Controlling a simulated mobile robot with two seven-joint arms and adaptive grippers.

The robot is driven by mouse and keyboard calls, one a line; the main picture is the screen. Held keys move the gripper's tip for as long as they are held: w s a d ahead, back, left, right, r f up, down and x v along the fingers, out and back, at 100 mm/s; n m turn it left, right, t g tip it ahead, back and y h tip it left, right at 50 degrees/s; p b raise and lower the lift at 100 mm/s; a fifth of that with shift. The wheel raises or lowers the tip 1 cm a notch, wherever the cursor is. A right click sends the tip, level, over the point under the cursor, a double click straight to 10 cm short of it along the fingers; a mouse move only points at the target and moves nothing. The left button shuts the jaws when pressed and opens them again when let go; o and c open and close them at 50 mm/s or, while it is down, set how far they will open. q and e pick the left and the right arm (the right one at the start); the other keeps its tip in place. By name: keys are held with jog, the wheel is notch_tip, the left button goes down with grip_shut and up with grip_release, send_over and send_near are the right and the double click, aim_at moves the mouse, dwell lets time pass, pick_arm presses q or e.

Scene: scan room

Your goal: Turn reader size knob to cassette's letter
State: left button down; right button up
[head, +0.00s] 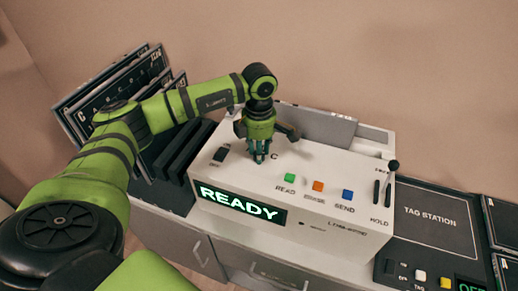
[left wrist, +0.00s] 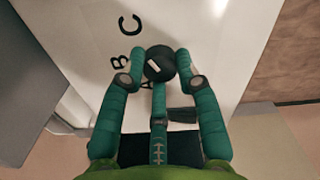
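The reader (head: 300,225) is a white box with a lit READY display (head: 241,204). Its black size knob (left wrist: 157,66) carries a short white mark; letters C, B and a partly hidden A lie around it. I cannot tell exactly which letter the mark points to. My left gripper (head: 260,157) points down at the reader's top and hides the knob in the head view. In the left wrist view its green fingers (left wrist: 159,75) are closed around the knob, tips against its sides. Lettered dark cassettes (head: 118,85) stand at the left. My right gripper is out of view.
Green (head: 290,178), orange (head: 318,186) and blue (head: 347,194) buttons and a black-knobbed lever (head: 391,175) lie right of my left gripper. A dark slotted rack (head: 180,150) stands left of the reader. A tag station (head: 430,218) is at the right.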

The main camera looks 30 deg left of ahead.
pick_arm(q)
jog(key=shift+f+n+b, duration=0.15)
jog(key=shift+n+b, duration=0.75)
jog(key=shift+n, duration=0.5)
jog(key=shift+n+b, duration=0.35)
jog(key=shift+n, duration=0.55)
jog(key=n+b, duration=0.1)
jog(key=n, duration=0.1)
jog(key=shift+n, duration=0.4)
jog(key=n+b, duration=0.1)
jog(key=n, duration=0.2)
jog(key=shift+n, duration=0.3)
jog(key=n+b, duration=0.1)
jog(key=n, duration=1.1)
jog(key=shift+n, duration=0.4)
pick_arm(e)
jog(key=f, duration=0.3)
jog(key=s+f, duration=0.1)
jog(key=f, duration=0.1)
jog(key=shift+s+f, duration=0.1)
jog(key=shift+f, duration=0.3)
